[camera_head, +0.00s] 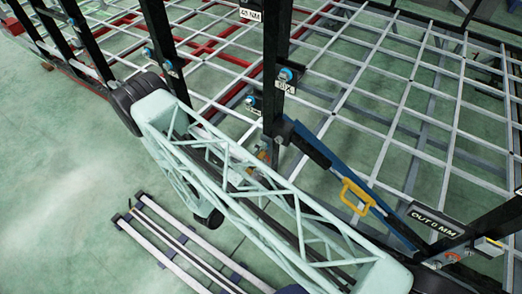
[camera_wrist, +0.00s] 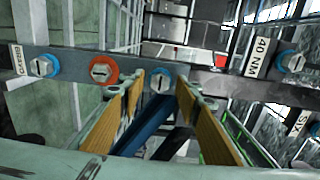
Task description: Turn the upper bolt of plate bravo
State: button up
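In the wrist view, my gripper (camera_wrist: 161,92) is open, its two tan-padded fingers apart. A blue-collared bolt (camera_wrist: 161,79) with a slotted grey head shows between the fingertips, on a dark metal bar. I cannot tell how far the tips are from it. On the same bar to the left are an orange-collared bolt (camera_wrist: 102,70) and another blue-collared bolt (camera_wrist: 43,66). A white label (camera_wrist: 17,60) sits at the far left; its small sideways lettering is too unclear to confirm as bravo. In the head view my gripper is mostly hidden behind my arm.
In the head view, blue bolts (camera_head: 286,74) sit on black uprights, one above a label reading SIX (camera_head: 285,87). A blue bar with a yellow handle (camera_head: 356,194) slopes down right. A white grid frame (camera_head: 400,100) lies behind. Rails (camera_head: 165,240) lie on the open floor.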

jog(key=shift+w+d, duration=0.2)
jog(key=shift+w, duration=0.1)
jog(key=shift+c, duration=0.7)
jog(key=c, duration=0.7)
jog(key=shift+c, duration=0.2)
jog(key=shift+f+m+b, duration=0.1)
jog(key=shift+m+b, duration=0.3)
